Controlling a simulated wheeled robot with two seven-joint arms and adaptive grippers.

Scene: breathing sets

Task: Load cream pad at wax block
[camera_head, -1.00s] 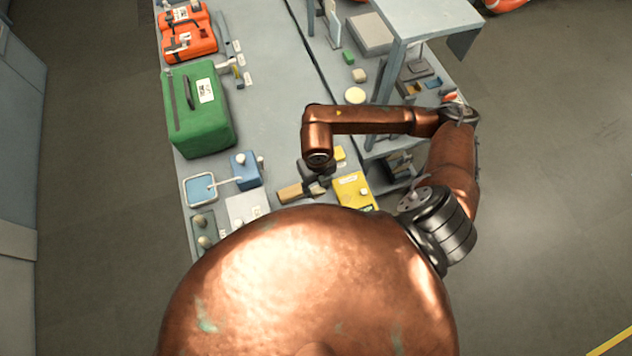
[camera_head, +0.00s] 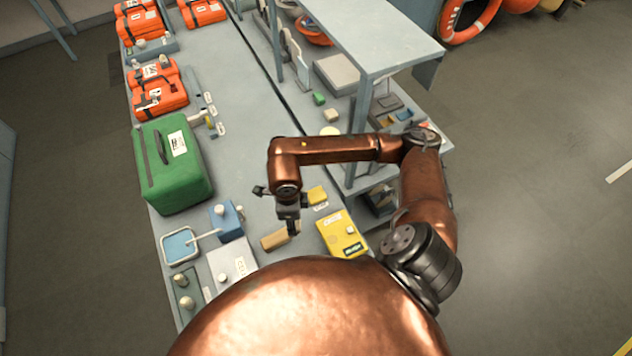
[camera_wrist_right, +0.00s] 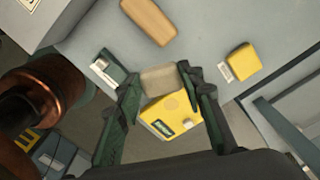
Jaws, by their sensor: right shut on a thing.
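My right gripper (camera_wrist_right: 160,80) is shut on a small cream pad (camera_wrist_right: 160,79), held between its two fingertips in the right wrist view. In the head view the gripper (camera_head: 291,228) points down over the bench beside a tan rounded block (camera_head: 273,240), and the pad cannot be made out. The tan block (camera_wrist_right: 150,20) also shows in the wrist view, apart from the fingers. A yellow block (camera_head: 317,195), which looks like the wax block, lies by a label; it is right of the fingers in the wrist view (camera_wrist_right: 241,62). My left gripper is not in view.
A yellow case (camera_head: 341,234) lies close to the right gripper. A green case (camera_head: 174,165), a blue box (camera_head: 226,221) and a shallow blue tray (camera_head: 180,246) stand at the left. A raised shelf (camera_head: 375,35) stands behind my right arm. The bench middle (camera_head: 235,90) is clear.

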